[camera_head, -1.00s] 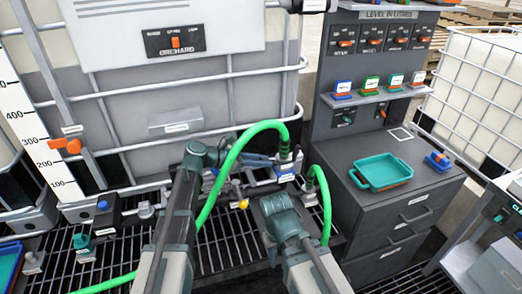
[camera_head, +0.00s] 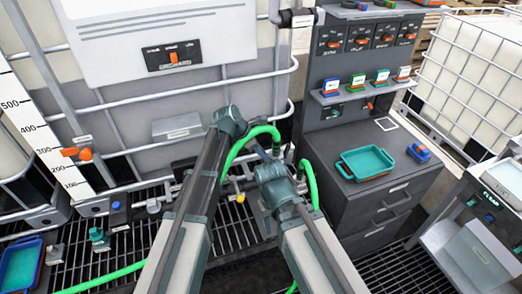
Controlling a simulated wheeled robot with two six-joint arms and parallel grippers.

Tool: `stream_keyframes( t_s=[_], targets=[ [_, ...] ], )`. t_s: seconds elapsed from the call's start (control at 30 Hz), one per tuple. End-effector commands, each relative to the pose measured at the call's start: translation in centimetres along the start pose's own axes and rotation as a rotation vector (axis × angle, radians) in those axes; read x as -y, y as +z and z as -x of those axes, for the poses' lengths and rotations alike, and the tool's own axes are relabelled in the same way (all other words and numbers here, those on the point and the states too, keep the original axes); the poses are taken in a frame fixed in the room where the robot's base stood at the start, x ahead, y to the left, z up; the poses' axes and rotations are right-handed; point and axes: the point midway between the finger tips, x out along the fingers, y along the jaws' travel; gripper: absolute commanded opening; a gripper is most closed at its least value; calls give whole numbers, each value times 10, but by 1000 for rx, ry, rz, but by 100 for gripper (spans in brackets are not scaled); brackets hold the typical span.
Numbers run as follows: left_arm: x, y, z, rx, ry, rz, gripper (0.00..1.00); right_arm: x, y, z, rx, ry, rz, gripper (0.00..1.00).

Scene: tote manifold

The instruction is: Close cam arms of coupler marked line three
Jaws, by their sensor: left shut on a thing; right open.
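A green hose (camera_head: 236,152) arcs up and comes down into a coupler (camera_head: 277,150) at the tank's lower right. A second green hose (camera_head: 311,182) ends at another coupler (camera_head: 303,165) to its right. I cannot read any line-three mark, and the cam arms are too small or hidden to tell. My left gripper (camera_head: 258,148) is near the first coupler, largely hidden by my wrists. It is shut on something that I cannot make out. My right gripper (camera_head: 266,158) is lower, just in front of the couplers, open, its fingers mostly hidden behind its wrist.
A grey cabinet (camera_head: 345,222) stands right of the couplers with a teal tray (camera_head: 347,174) and a blue-orange block (camera_head: 418,153) on top. A caged tank (camera_head: 140,120) fills the back left. A small yellow part (camera_head: 240,198) sits low near the couplers. Floor grating lies in front.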

Motion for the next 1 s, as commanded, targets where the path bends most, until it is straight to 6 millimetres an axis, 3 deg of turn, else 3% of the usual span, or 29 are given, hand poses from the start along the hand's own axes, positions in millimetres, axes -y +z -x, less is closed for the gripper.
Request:
stream_keyframes(
  t_s=[0.57,0.6,0.73,1.0],
  targets=[
    [1,1,0,-32,-2,-1,0,0,0,3,0,0,0,55],
    [1,1,0,-31,-3,-1,30,0,0,3,0,0,0,55],
    [1,1,0,-30,-2,-1,53,0,0,4,0,0,0,55],
    [0,1,0,-29,-1,0,55,0,0,4,0,0,0,55]
  ],
)
